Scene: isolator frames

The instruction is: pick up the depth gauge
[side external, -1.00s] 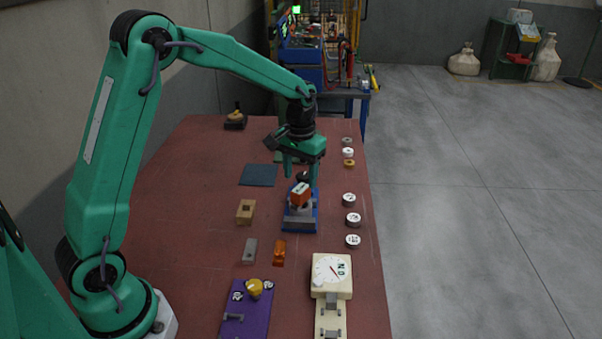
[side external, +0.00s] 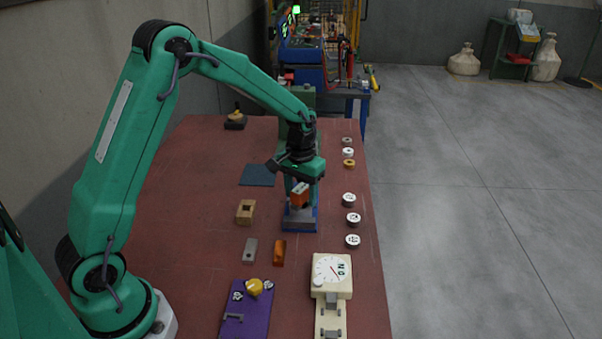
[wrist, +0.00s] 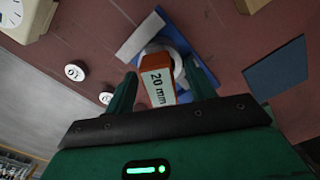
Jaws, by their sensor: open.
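The orange block with a pale "20 mm" label, which I take to be the depth gauge (side external: 299,198), stands on a grey and blue stand (side external: 300,224). It also shows in the wrist view (wrist: 158,68), with its label facing the camera. My gripper (side external: 301,186) is just above and around the gauge's upper part. In the wrist view the two green fingers of my gripper (wrist: 160,80) lie on either side of the gauge, apart from each other. Whether either finger touches it is hard to tell. The gauge's lower end is hidden.
A white dial box (side external: 331,270) stands at the front right. Several round white-topped pieces (side external: 353,219) line the right edge. A tan block (side external: 245,212), a grey block (side external: 250,248) and an orange piece (side external: 279,252) lie left of the stand. A dark blue mat (side external: 258,175) lies behind.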

